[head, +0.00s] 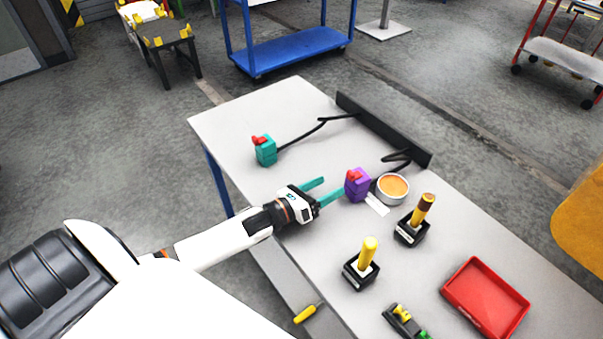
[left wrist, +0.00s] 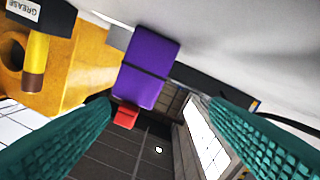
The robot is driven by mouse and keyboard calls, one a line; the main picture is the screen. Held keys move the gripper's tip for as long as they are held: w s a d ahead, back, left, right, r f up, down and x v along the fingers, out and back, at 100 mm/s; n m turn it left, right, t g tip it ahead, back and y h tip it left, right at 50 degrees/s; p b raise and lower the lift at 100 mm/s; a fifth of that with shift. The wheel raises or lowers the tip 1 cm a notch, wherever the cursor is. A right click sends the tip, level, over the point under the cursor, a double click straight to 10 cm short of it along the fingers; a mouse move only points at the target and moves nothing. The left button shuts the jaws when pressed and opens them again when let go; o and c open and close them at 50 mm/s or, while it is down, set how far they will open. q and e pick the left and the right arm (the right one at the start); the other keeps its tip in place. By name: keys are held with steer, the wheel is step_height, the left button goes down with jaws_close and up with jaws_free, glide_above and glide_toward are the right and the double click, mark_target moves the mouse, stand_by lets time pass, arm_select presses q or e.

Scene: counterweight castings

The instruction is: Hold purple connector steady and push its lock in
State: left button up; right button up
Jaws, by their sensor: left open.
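The purple connector (head: 359,190) stands on the grey table, with its red lock (head: 353,176) at the top and sticking out. A black cable runs from it toward the back rail. My left gripper (head: 333,187) is open beside the connector, its teal fingers pointing at it. One fingertip looks close to the connector's left side; I cannot tell if it touches. In the left wrist view the purple connector (left wrist: 148,72) and red lock (left wrist: 126,116) show beyond and between the spread fingers (left wrist: 161,101), which hold nothing. My right gripper is in neither view.
An orange-filled tin (head: 393,187) sits close right of the connector. A teal connector (head: 265,152) with a red lock stands farther back. Two black holders (head: 361,272) (head: 411,231) with upright handles and a red tray (head: 483,301) are at the front right. A black rail (head: 385,130) edges the table.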

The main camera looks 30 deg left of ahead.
arm_select(q)
steer(key=b+v, duration=0.1)
steer(key=v, duration=0.8)
steer(key=shift+s+a+b, duration=0.1)
steer(key=shift+s+b, duration=0.25)
steer(key=shift+s, duration=0.05)
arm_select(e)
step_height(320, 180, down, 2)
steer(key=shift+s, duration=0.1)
